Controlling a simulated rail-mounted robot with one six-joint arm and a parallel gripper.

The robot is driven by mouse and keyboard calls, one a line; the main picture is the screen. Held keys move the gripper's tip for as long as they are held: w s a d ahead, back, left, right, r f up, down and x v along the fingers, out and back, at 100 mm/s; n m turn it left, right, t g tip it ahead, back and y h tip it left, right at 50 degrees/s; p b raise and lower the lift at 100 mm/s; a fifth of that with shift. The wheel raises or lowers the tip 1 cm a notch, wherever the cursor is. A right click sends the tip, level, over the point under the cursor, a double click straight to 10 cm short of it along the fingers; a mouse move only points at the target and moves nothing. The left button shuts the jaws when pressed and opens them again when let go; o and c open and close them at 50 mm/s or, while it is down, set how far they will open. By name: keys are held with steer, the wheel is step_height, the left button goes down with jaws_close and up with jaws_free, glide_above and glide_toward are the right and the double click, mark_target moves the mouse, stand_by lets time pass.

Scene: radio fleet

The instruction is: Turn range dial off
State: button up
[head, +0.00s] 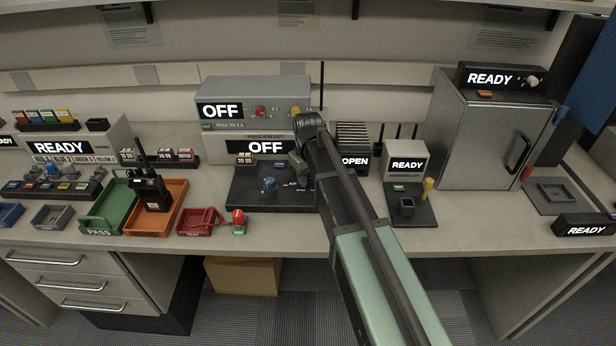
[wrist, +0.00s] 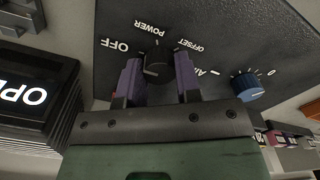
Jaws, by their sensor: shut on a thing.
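The range dial (wrist: 157,60) is a black knob on a dark panel, with OFF, POWER, OFFSET and a partly hidden label around it in the wrist view. My gripper (wrist: 158,72) has its two purple fingers on either side of this dial and is shut on it. I cannot tell which label the dial points at. In the head view my gripper (head: 299,165) is at the right part of the black panel (head: 245,198), and my arm hides the dial. The displays on the unit above the panel (head: 267,147) and on the grey box (head: 220,111) read OFF.
A blue knob (wrist: 247,86) sits beside the dial; it also shows in the head view (head: 269,184). A rack marked OPEN (head: 353,140) stands close on the right. A radio (head: 150,190), an orange tray (head: 172,222) and a red tray (head: 194,227) lie left.

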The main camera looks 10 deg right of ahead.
stand_by(0.4)
steer(key=o, duration=0.9)
step_height(320, 180, up, 11)
steer(key=p, duration=1.1)
steer(key=shift+f, duration=0.15)
steer(key=s+m, duration=0.1)
steer(key=s, duration=0.6)
steer(key=s+m, duration=0.1)
steer(key=s, duration=0.6)
steer(key=s+a+m, duration=0.1)
steer(key=s, duration=0.6)
steer(key=shift+m, duration=0.4)
